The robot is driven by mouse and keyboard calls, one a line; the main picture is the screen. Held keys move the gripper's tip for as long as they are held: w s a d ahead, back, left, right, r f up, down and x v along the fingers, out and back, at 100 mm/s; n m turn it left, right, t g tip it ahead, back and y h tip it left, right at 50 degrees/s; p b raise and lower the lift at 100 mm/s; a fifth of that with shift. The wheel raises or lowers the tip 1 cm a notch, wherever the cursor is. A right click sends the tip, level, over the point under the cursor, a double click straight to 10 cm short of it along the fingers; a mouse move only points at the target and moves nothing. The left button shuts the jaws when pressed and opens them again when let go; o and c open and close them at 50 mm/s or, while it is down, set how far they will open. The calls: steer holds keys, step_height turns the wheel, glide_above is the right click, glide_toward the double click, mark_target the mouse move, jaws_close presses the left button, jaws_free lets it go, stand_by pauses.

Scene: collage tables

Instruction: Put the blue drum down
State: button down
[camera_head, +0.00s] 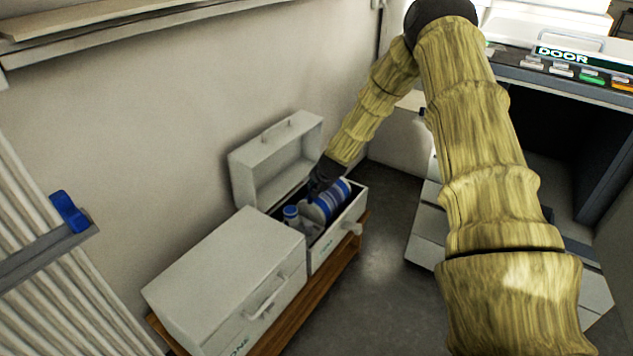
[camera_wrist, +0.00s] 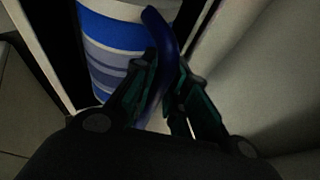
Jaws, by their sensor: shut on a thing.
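The blue drum (camera_head: 333,199), with blue and white bands, is tilted in the opening of the open white box (camera_head: 341,235). In the wrist view its banded side (camera_wrist: 112,42) fills the upper left. My gripper (camera_head: 318,185) is at the drum's upper left side, low over the box. In the wrist view my gripper (camera_wrist: 165,75) is shut on a dark blue curved part (camera_wrist: 160,30), which looks like the drum's handle or rim. Whether the drum's underside touches the box floor is hidden.
A blue-capped white bottle (camera_head: 291,217) stands in the same box, left of the drum. The raised lid (camera_head: 270,160) is behind. A closed white box (camera_head: 225,275) sits in front on the same wooden bench (camera_head: 322,284). The dark floor (camera_head: 390,240) to the right is clear.

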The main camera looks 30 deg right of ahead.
steer(key=shift+r, duration=0.1)
steer(key=c, duration=1.4)
jaws_free()
steer(key=p+v, duration=0.2)
steer(key=v, duration=1)
steer(key=shift+a+p, duration=0.1)
steer(key=shift+p, duration=0.2)
